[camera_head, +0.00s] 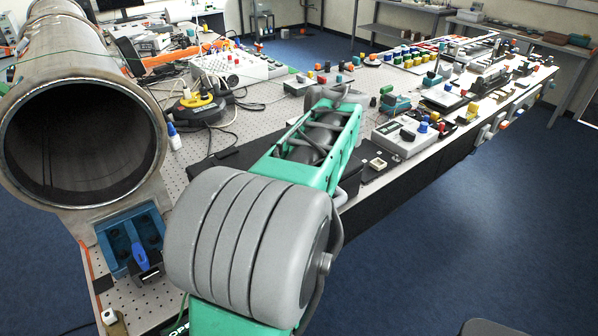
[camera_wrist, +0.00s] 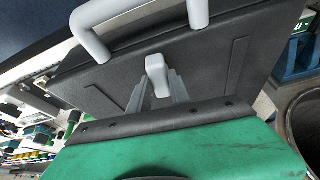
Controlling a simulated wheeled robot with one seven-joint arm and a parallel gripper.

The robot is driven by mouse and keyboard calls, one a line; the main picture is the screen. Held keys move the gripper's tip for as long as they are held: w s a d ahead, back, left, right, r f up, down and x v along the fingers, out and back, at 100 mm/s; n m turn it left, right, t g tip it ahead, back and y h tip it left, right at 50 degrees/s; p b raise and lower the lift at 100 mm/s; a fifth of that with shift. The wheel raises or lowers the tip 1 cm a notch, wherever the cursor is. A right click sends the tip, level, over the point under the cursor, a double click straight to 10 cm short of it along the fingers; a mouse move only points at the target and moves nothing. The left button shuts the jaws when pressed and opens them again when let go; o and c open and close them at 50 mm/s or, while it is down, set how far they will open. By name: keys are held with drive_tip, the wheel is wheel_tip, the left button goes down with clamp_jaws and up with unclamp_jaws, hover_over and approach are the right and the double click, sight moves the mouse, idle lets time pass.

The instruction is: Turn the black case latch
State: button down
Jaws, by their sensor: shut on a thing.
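The black case (camera_wrist: 225,60) fills much of the wrist view, with its grey handle (camera_wrist: 92,40) toward the upper left. A small light grey latch (camera_wrist: 157,66) stands on the case face, below the handle in the picture. My gripper (camera_wrist: 158,84) reaches it with its two grey fingers on either side, shut on the latch. The contact is partly hidden by the latch. In the head view, part of the black case (camera_head: 228,158) shows on the table behind my green arm. My arm hides the latch and fingers there.
A large metal pipe (camera_head: 90,40) stands at the left, with a blue holder (camera_head: 122,235) below it. A grey button box (camera_head: 405,140) sits right of my arm near the perforated table's edge. Cables and several small parts crowd the tabletop. The blue floor (camera_head: 480,220) at right is clear.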

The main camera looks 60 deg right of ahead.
drive_tip(key=shift+n, duration=0.5)
drive_tip(key=shift+t, duration=0.3)
drive_tip(key=c, duration=1.2)
unclamp_jaws()
drive_tip(key=shift+r, duration=0.1)
drive_tip(key=p+v, duration=0.1)
drive_tip(key=v, duration=0.6)
drive_tip(key=shift+s+r, duration=0.15)
drive_tip(key=shift+r, duration=0.2)
drive_tip(key=shift+d, duration=0.1)
